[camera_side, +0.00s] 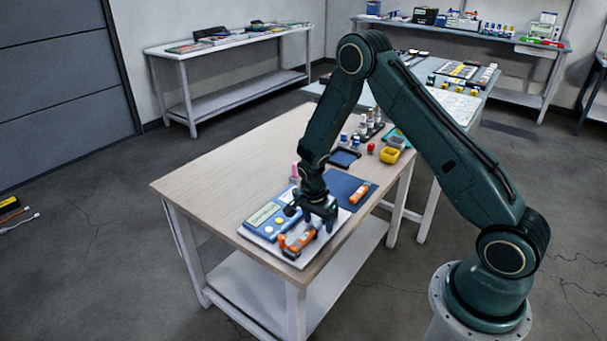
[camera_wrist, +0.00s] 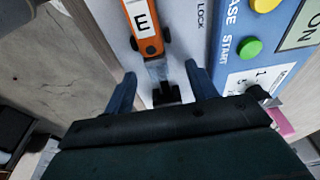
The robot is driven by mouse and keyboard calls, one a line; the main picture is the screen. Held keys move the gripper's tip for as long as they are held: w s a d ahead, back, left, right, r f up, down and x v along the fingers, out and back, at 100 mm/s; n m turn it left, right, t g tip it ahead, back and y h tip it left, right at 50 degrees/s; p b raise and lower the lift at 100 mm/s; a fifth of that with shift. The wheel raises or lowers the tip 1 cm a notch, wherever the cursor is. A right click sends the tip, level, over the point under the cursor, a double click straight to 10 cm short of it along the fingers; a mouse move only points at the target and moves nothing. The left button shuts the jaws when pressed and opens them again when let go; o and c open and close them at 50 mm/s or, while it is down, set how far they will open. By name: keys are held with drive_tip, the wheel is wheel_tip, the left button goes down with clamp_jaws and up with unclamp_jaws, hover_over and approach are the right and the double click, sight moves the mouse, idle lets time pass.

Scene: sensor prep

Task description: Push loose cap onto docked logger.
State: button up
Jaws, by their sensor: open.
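An orange logger marked E (camera_wrist: 143,25) lies on a white board in the wrist view, with a small black latch-like part on each side. Below its end, a grey, see-through piece and a black piece (camera_wrist: 166,94) sit between my fingers; I cannot tell whether either is the loose cap. My gripper is open, low over the board, with fingers apart on either side of the grey piece. No grip on anything shows.
A blue panel (camera_side: 262,217) with a yellow and a green button (camera_wrist: 249,47) stands beside the logger. Another orange piece (camera_side: 359,194) lies on a dark blue mat (camera_side: 339,184). A yellow bin (camera_side: 390,155) and small bottles stand at the table's far end. The table's left is clear.

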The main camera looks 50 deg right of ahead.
drive_tip(key=shift+r, duration=0.75)
idle(0.8)
drive_tip(key=shift+r, duration=2.85)
drive_tip(key=shift+a+r, duration=0.15)
drive_tip(key=shift+r, duration=0.35)
drive_tip(key=s+a+r+n+t+y, duration=0.1)
drive_tip(key=s+a+r+n+t, duration=0.2)
drive_tip(key=r, duration=0.7)
drive_tip(key=s+a+r+n, duration=0.4)
drive_tip(key=s+r+n, duration=0.1)
drive_tip(key=r, duration=0.5)
drive_tip(key=s+a+r+n+t, duration=0.1)
drive_tip(key=s+r+n, duration=0.1)
drive_tip(key=s, duration=0.3)
drive_tip(key=s+a+r+n, duration=0.2)
drive_tip(key=s+r+n, duration=0.1)
drive_tip(key=s, duration=0.3)
drive_tip(key=s+a+r+n+t+y, duration=0.1)
drive_tip(key=s+a+r+n, duration=0.1)
drive_tip(key=s+n, duration=0.3)
drive_tip(key=shift+s+r+t, duration=0.3)
drive_tip(key=shift+s, duration=0.05)
